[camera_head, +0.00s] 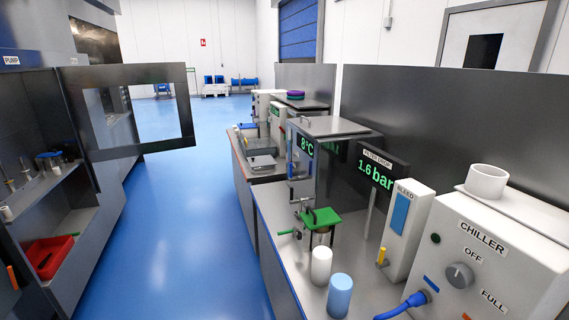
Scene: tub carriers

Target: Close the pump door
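The pump door (125,75) is a dark grey frame with a large see-through window. It stands open at the left, swung out from the cabinet into the aisle. The PUMP label (11,60) is on the cabinet's upper edge at the far left. The open cabinet (75,225) shows its inside shelves. Neither of my grippers is in view, so I cannot see whether they are open or shut.
A red tray (48,257) and small fittings (45,168) sit on the cabinet's shelves. The blue floor (175,235) between cabinet and bench is clear. The right bench holds a CHILLER box (490,262), a BLEED unit (404,230), a white cylinder (321,266) and a blue cylinder (339,296).

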